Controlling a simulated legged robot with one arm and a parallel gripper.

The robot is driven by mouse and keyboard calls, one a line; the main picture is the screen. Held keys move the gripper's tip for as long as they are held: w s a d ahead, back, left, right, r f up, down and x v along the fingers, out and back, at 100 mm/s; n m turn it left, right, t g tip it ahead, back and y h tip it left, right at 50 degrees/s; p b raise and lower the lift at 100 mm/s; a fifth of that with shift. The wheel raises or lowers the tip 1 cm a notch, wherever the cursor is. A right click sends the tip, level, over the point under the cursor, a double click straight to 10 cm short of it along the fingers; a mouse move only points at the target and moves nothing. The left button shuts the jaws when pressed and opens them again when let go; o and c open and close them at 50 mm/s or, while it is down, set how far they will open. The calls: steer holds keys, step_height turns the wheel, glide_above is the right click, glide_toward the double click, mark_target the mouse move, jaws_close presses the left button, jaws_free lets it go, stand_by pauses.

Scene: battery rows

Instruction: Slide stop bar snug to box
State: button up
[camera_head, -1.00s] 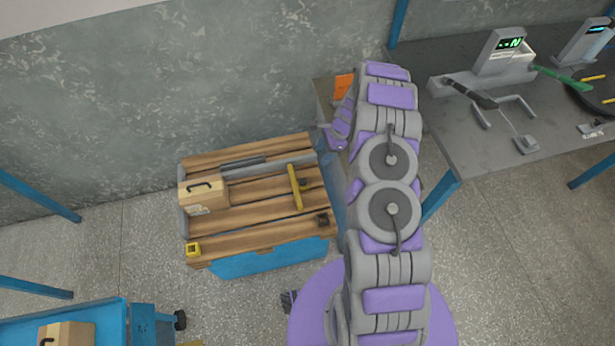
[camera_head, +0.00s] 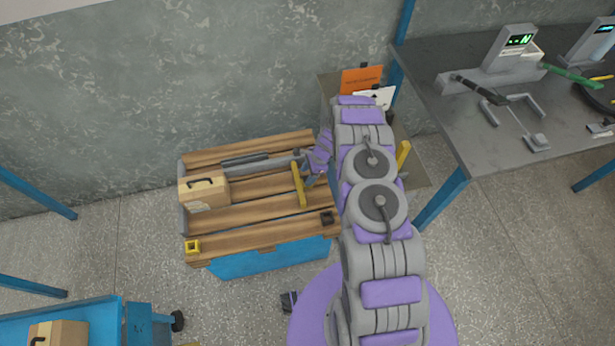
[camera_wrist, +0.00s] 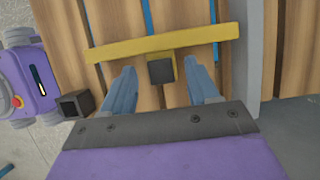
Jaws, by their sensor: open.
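The yellow stop bar (camera_head: 299,186) lies across the slats of the wooden pallet (camera_head: 262,236), right of the cardboard box (camera_head: 205,192). A wide gap of bare slats separates bar and box. The box has a dark handle and sits at the pallet's left side. My gripper (camera_head: 307,172) is at the bar's right side. In the wrist view the bar (camera_wrist: 160,44) runs crosswise ahead of my open gripper (camera_wrist: 165,85). A yellow block with a dark square end (camera_wrist: 160,70) is joined to the bar and lies between the fingers. Whether a finger touches it, I cannot tell.
A grey rail (camera_head: 262,166) runs along the pallet's back. A grey workbench (camera_head: 480,110) is at right. A blue cart (camera_head: 70,318) with another box is at lower left.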

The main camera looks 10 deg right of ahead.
steer(key=shift+a+f, duration=0.4)
steer(key=shift+f, duration=0.15)
steer(key=shift+d, duration=0.55)
steer(key=shift+c, duration=0.3)
steer(key=shift+a, duration=0.35)
steer(key=c, duration=0.9)
steer(key=shift+d, duration=0.15)
jaws_close()
